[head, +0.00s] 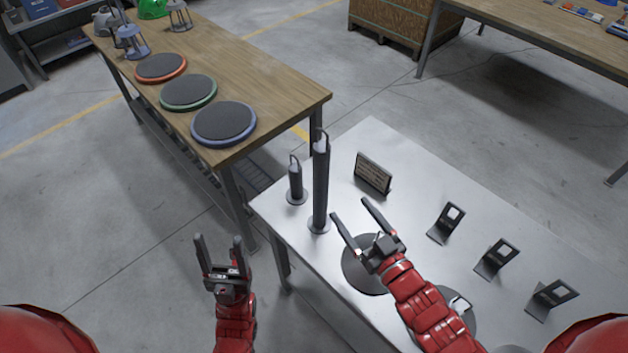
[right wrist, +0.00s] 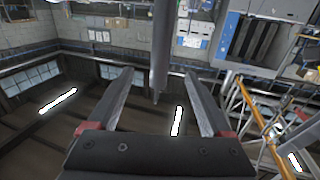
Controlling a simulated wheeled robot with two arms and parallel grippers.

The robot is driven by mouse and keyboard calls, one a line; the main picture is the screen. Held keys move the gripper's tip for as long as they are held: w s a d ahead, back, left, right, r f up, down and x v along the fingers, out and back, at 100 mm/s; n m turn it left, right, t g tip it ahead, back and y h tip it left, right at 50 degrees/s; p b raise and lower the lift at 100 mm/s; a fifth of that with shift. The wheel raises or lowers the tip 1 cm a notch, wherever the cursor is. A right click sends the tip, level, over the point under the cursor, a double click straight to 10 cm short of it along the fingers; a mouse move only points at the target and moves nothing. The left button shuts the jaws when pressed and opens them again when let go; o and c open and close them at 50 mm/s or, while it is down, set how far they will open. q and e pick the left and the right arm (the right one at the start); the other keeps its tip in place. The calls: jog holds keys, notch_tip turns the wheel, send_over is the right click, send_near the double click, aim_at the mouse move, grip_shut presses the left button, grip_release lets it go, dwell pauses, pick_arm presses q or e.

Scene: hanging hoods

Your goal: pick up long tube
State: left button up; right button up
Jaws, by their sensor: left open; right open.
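The long tube (head: 321,180) is a tall dark cylinder with a hooked top. It stands upright on a small round base near the left edge of the metal table. A shorter tube (head: 295,182) of like shape stands to its left. My right gripper (head: 349,207) is open and empty, just right of the long tube's lower part in the head view. In the right wrist view the long tube (right wrist: 160,48) appears upside down between the open fingers, not gripped. My left gripper (head: 219,238) is open and empty, off the table's left side.
The metal table (head: 368,140) also carries a dark sign (head: 373,174), several small black stands (head: 446,222) and dark round discs (head: 362,268) under my right arm. A wooden table (head: 250,75) with coloured-rim discs (head: 224,122) and lanterns (head: 132,42) stands behind left.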

aim_at(326, 177)
jog(key=b+x, duration=0.2)
jog(key=x, duration=0.1)
jog(key=b+x, duration=0.2)
jog(key=x, duration=0.1)
jog(key=b+x, duration=0.3)
jog(key=shift+a+f, duration=0.15)
jog(key=shift+f, duration=0.2)
jog(key=shift+w+a+r+p, duration=0.3)
jog(key=shift+w+r, duration=0.1)
jog(key=shift+w, duration=0.1)
jog(key=shift+w+a, duration=0.25)
jog(key=shift+w, duration=0.3)
jog(key=p+x, duration=0.2)
jog(key=x, duration=0.2)
jog(key=shift+w+a, duration=0.1)
jog(key=shift+a, duration=0.05)
jog(key=shift+w+a+f, duration=0.15)
jog(key=shift+w+a, duration=0.05)
jog(key=shift+w, duration=0.25)
grip_shut()
